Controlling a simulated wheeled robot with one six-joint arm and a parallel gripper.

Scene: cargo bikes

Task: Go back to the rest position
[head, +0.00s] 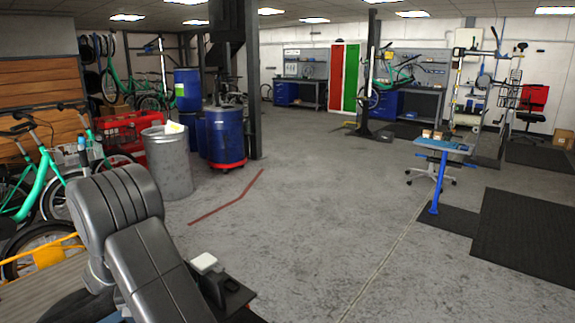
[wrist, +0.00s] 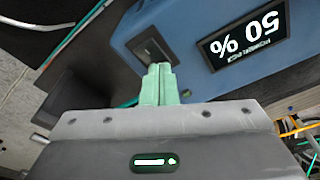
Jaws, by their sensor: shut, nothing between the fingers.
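My gripper (wrist: 158,85) shows in the wrist view with its two pale green fingers together and nothing between them. The fingertips are over the blue body of my own base, which carries a display reading 50 %, upside down in this view. In the head view my grey arm is folded low at the bottom left, and the gripper itself is hidden there.
A grey metal bin (head: 168,165) and a blue drum (head: 226,137) stand beyond my arm. Green bikes (head: 40,185) are at the left. A small blue work table (head: 443,146) stands at the right. The middle floor is open.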

